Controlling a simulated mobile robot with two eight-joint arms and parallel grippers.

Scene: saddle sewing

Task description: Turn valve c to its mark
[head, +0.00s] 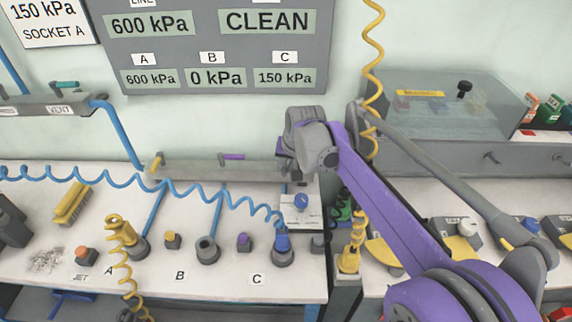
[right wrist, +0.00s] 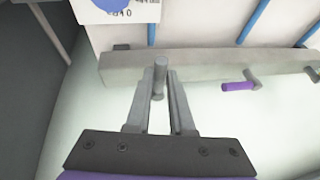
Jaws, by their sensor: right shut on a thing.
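A grey manifold bar (head: 210,169) runs along the back of the bench, with a yellow valve handle (head: 157,161) at its left and a purple valve handle (head: 233,156) in the middle. The purple handle (right wrist: 240,86) also shows in the right wrist view. My right gripper (head: 288,148) is at the bar's right end, where valve c appears to be. In the right wrist view my right gripper (right wrist: 160,88) is shut on a grey handle (right wrist: 160,72), with a finger on each side. Any mark for it is hidden. My left gripper is out of view.
The wall panel (head: 210,45) reads 150 kPa under C. A blue coiled hose (head: 130,182) hangs across the bench to a fitting (head: 283,247) near label C. A clear-lidded box (head: 440,105) is at right.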

